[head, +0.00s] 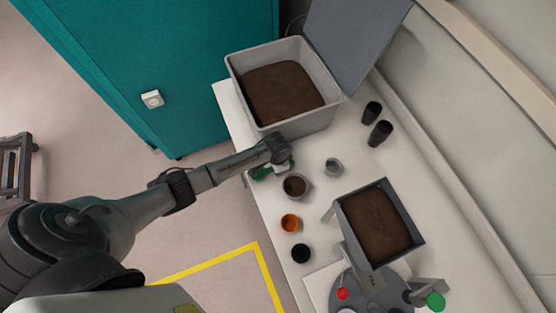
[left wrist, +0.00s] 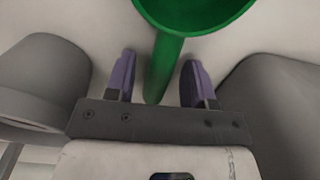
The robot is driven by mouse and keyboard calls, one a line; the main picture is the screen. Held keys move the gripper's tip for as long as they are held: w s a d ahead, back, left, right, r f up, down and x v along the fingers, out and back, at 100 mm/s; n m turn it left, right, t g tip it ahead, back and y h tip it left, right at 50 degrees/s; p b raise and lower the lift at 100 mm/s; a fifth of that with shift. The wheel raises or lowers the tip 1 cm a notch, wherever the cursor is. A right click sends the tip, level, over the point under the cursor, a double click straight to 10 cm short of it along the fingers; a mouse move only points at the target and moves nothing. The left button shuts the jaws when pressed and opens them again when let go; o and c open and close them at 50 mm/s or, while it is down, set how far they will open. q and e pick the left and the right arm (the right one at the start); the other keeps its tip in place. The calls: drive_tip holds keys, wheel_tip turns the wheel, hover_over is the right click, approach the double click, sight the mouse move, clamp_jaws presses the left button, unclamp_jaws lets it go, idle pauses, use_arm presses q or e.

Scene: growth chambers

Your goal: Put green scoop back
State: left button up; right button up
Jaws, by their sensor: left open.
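The green scoop lies on the white table; its handle (left wrist: 165,66) and part of its bowl (left wrist: 195,12) show in the left wrist view. In the head view the scoop (head: 262,173) is partly hidden under my left gripper (head: 283,165). My left gripper, also in the left wrist view (left wrist: 154,80), is open, with its two purple-padded fingers on either side of the scoop's handle. A gap shows between the handle and each finger. My right gripper is not in view.
A grey bin of soil (head: 330,111) with a raised lid stands just beyond my left gripper. A soil-filled pot (head: 296,186), an orange cup (head: 290,223) and a black cup (head: 301,253) stand nearby. Black cups (head: 380,133) and a soil tray (head: 345,222) are further right.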

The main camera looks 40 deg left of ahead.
use_arm(q)
wheel_tip(320, 180, up, 12)
drive_tip(key=p, duration=0.1)
drive_tip(key=shift+s, duration=0.2)
idle(0.3)
drive_tip(key=s+d+t+h, duration=0.1)
drive_tip(key=s+d, duration=0.6)
drive_tip(key=s, duration=0.5)
drive_tip(key=s+a+r+n+t, duration=0.1)
drive_tip(key=s+r, duration=0.1)
drive_tip(key=s, duration=0.4)
drive_tip(key=s+a+r+n+t, duration=0.1)
drive_tip(key=s+r+n, duration=0.1)
drive_tip(key=s, duration=0.4)
drive_tip(key=shift+s+a+r+y, duration=0.3)
drive_tip(key=shift+r+y, duration=0.1)
drive_tip(key=shift+r, duration=0.1)
